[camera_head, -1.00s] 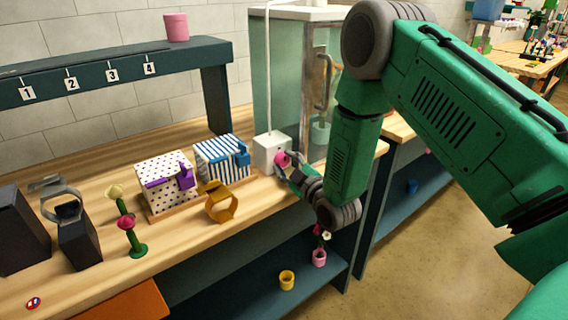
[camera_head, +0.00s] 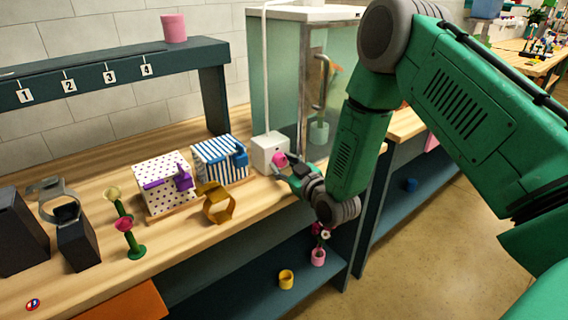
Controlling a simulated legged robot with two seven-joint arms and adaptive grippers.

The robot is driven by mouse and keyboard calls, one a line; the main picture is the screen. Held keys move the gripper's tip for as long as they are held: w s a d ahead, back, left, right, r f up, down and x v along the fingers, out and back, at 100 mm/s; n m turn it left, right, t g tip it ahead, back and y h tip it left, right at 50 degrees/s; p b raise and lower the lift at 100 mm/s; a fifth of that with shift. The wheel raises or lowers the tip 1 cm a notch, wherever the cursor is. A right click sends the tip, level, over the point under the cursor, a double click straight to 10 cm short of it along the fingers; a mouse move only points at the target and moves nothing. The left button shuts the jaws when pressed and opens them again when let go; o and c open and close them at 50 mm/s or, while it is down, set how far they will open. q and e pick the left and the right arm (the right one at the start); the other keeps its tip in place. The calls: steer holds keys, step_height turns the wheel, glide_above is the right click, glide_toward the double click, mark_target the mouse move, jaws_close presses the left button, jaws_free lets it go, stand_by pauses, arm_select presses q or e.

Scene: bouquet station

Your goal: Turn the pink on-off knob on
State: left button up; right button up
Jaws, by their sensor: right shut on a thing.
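The pink knob (camera_head: 280,160) is on the front of a small white box (camera_head: 263,150) on the wooden counter, beside the glass cabinet. A white cord rises from the box. My right gripper (camera_head: 285,165) is at the knob and shut on it, with its arm coming in from the right. The fingers cover part of the knob, and its on or off setting cannot be read. My left gripper is not in view.
A glass cabinet (camera_head: 278,75) stands behind the box. The wooden counter (camera_head: 190,250) is clear in front.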

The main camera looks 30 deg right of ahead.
steer(key=m, duration=0.3)
steer(key=shift+w+r+m, duration=0.2)
steer(key=shift+r+m, duration=0.1)
steer(key=shift+r, duration=0.05)
steer(key=shift+m+y, duration=0.4)
steer(key=shift+m, duration=0.8)
steer(key=shift+d+r+m, duration=0.1)
steer(key=shift+d+m, duration=0.05)
steer(key=shift+m, duration=1.05)
steer(key=shift+m+y+b, duration=0.4)
steer(key=shift+m+b, duration=0.2)
steer(key=shift+m, duration=1)
steer(key=shift+d, duration=0.1)
steer(key=o, duration=1.1)
steer(key=shift+o, duration=0.2)
steer(key=shift+f+g, duration=0.25)
steer(key=shift+g, duration=0.05)
steer(key=shift+d, duration=0.1)
